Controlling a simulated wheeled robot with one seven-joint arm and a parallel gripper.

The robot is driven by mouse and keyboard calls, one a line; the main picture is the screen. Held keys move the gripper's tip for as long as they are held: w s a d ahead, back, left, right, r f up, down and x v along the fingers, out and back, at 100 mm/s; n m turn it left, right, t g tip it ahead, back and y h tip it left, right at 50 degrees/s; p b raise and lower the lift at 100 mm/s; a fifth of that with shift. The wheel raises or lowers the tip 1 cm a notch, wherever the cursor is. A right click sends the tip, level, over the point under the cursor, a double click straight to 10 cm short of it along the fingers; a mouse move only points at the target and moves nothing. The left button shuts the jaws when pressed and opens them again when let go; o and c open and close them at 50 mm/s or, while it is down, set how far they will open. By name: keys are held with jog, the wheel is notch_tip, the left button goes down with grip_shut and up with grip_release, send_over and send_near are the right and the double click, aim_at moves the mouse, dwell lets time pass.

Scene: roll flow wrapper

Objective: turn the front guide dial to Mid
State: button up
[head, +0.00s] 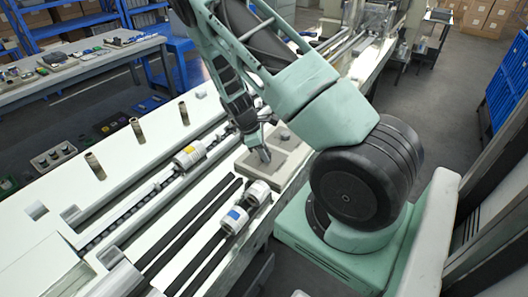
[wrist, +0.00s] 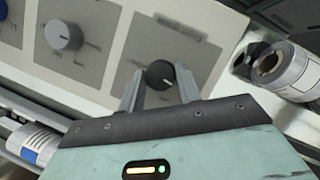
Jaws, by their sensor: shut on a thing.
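A black dial (wrist: 160,74) with a light pointer mark sits on a grey plate of the control panel (wrist: 105,75) in the wrist view. My gripper (wrist: 159,82) has one finger on each side of this dial and is shut on it. The pointer mark lies toward the lower right of the dial in that view. The lettering around the dial is too small and blurred to read, so I cannot tell its setting. In the head view my gripper (head: 263,155) reaches down to the panel box (head: 247,165); the dial is hidden there.
A grey dial (wrist: 63,36) and part of a blue dial (wrist: 3,10) lie left of the black one. A labelled roll (wrist: 292,72) is close on the right.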

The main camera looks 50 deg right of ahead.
jog(key=m+y, duration=0.1)
jog(key=m, duration=0.1)
jog(key=m+y, duration=0.1)
jog(key=m, duration=0.2)
jog(key=shift+w+d+m+g+b, duration=0.1)
jog(key=shift+d+m+g+b, duration=0.1)
jog(key=shift+m+g+b, duration=0.15)
jog(key=m+y, duration=0.1)
jog(key=m, duration=0.1)
jog(key=m+y, duration=0.1)
jog(key=m, duration=0.2)
jog(key=shift+d+b, duration=0.15)
jog(key=shift+b, duration=0.25)
jog(key=m+y, duration=0.1)
jog(key=m, duration=0.1)
jog(key=m+t, duration=0.1)
jog(key=m, duration=0.2)
jog(key=shift+d+m+y+b, duration=0.1)
jog(key=shift+m+y+b, duration=0.25)
jog(key=shift+y+b, duration=0.05)
jog(key=m+t, duration=0.1)
jog(key=m, duration=0.1)
jog(key=m+y, duration=0.1)
jog(key=m, duration=0.2)
jog(key=shift+s+t+b, duration=0.2)
jog(key=shift+t+b, duration=0.15)
jog(key=shift+d+m, duration=0.1)
jog(key=shift+m, duration=0.2)
jog(key=o, duration=1)
jog(key=shift+c, duration=0.2)
